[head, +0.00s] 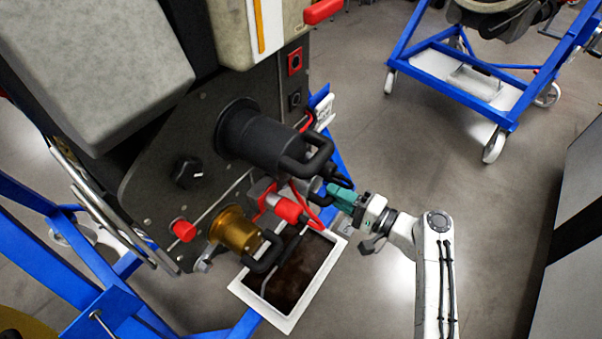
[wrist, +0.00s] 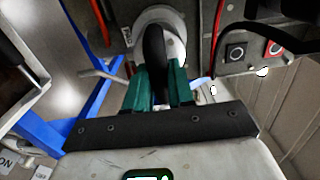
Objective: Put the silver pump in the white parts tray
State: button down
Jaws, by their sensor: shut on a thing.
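The silver pump (head: 262,189) sits at the side of the dark machine panel in the head view, partly hidden behind a larger black cylinder. In the wrist view its pale round body (wrist: 176,22) is straight ahead, with a black loop handle (wrist: 154,55) toward me. My gripper (head: 338,193), with teal fingers, reaches in from the right. It is shut on that handle, and the fingers sit on both sides of it in the wrist view (wrist: 157,82). The pump appears still at the panel. The white parts tray (head: 319,284), with a dark brown inside, lies below the panel.
A black cylinder (head: 250,135) with a handle sits just above the pump, and a gold one (head: 232,230) below left. Red cables (head: 305,200) hang close by. Blue stand beams (head: 95,262) run at lower left. Another blue stand (head: 435,85) stands at upper right. Open floor lies between.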

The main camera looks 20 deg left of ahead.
jog(key=shift+d+r, duration=0.15)
jog(key=shift+d, duration=0.05)
jog(key=p+v, duration=0.1)
jog(key=v, duration=0.9)
jog(key=shift+p, duration=0.35)
dwell(0.6)
dwell(0.4)
